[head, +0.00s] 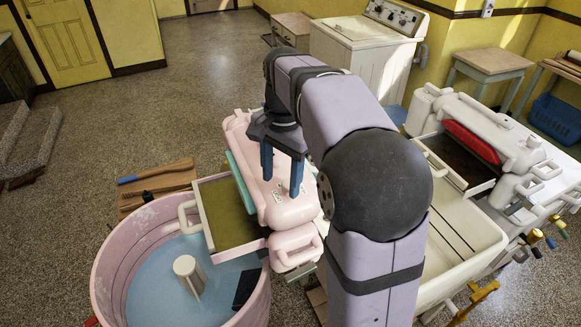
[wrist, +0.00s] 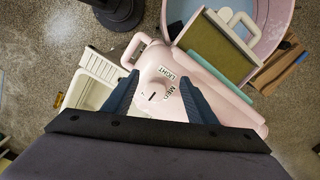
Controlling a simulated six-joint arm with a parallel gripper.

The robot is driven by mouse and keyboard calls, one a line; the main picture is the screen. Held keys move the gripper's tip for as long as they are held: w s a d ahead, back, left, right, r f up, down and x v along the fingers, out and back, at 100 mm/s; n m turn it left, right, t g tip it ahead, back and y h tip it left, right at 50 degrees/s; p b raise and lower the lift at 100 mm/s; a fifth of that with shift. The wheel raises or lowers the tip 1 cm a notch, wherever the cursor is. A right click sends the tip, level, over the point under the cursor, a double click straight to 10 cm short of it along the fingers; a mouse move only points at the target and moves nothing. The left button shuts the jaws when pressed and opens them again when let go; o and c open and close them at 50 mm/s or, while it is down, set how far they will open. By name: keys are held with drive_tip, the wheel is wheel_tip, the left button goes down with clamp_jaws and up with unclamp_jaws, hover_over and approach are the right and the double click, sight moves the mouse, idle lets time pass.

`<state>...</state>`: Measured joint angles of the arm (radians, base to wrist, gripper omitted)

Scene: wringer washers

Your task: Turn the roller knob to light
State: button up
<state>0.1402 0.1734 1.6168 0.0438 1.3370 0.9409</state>
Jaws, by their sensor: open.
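The pink wringer head (head: 240,140) stands in the middle of the head view, with small white labels on its top. In the wrist view its pink roller knob (wrist: 153,94) shows a short dark mark, beside labels reading LIGHT (wrist: 167,74) and MED (wrist: 170,91). I cannot tell for sure which label the mark points to. My gripper (head: 282,183) is open and points down over the wringer head. In the wrist view its two blue fingers (wrist: 157,82) stand on either side of the knob, apart from each other. Whether they touch it is unclear.
A pink tub (head: 105,270) with blue water and an olive drain tray (head: 227,212) lie left of the wringer. A white wringer (head: 520,145) with a red roller and a cream sink (head: 470,235) stand right. A white washer (head: 365,50) stands behind.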

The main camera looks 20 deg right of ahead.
drive_tip(key=d+r, duration=0.1)
drive_tip(key=d+r+m+p, duration=0.1)
drive_tip(key=r, duration=0.1)
drive_tip(key=w+r+m, duration=0.1)
drive_tip(key=shift+w+d+r+h, duration=0.1)
drive_tip(key=shift+d+r+h, duration=0.2)
drive_tip(key=shift+d+r, duration=0.1)
drive_tip(key=shift+f+p, duration=1.2)
drive_tip(key=shift+f, duration=2.6)
drive_tip(key=shift+c, duration=0.4)
drive_tip(key=c, duration=1)
